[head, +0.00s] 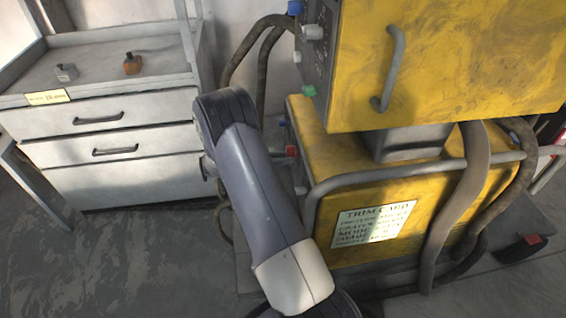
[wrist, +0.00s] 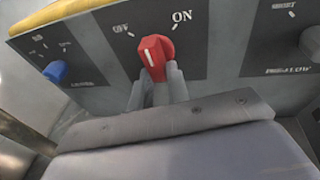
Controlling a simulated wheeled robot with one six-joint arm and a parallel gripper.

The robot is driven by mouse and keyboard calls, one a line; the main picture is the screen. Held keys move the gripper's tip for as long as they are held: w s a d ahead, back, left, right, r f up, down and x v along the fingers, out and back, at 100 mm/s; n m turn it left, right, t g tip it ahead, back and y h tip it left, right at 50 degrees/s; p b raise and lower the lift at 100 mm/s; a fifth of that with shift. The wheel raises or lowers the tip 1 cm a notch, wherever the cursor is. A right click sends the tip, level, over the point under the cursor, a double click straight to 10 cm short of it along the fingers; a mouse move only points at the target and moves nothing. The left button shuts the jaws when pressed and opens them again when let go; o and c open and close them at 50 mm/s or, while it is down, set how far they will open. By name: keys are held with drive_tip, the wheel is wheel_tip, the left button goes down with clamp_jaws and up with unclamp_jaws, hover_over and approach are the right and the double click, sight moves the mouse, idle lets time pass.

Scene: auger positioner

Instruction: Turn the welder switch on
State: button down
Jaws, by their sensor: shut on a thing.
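The welder is a yellow machine (head: 318,143) at the right in the head view. Its switch is a red knob (wrist: 156,56) on a dark panel in the wrist view, with OFF printed to its upper left and ON to its upper right. The knob's white mark points up and slightly left, between the two labels. My gripper (wrist: 159,82) is shut on the knob, one finger at each side of its lower part. In the head view a red knob (head: 291,150) shows beside my arm; my gripper is hidden there.
A blue knob (wrist: 55,71) is left of the switch and a grey knob (wrist: 312,42) is right. A second yellow box (head: 450,65) stands above the welder. A metal rail (head: 400,174) and thick cables run in front. A drawer cabinet (head: 105,135) is at left.

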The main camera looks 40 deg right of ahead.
drive_tip(key=shift+w+d+m+t+h+b, duration=0.15)
drive_tip(key=shift+m+h+b, duration=0.3)
drive_tip(key=shift+m+b, duration=0.95)
drive_tip(key=shift+w+d+m+t+h+b, duration=0.15)
drive_tip(key=shift+m+h+b, duration=0.35)
drive_tip(key=shift+m+b, duration=0.9)
drive_tip(key=shift+w+m+t+h+b, duration=0.15)
drive_tip(key=shift+m+h+b, duration=0.3)
drive_tip(key=shift+m+b, duration=0.95)
drive_tip(key=c, duration=1.4)
unclamp_jaws()
drive_tip(key=shift+o, duration=0.2)
drive_tip(key=shift+a, duration=0.1)
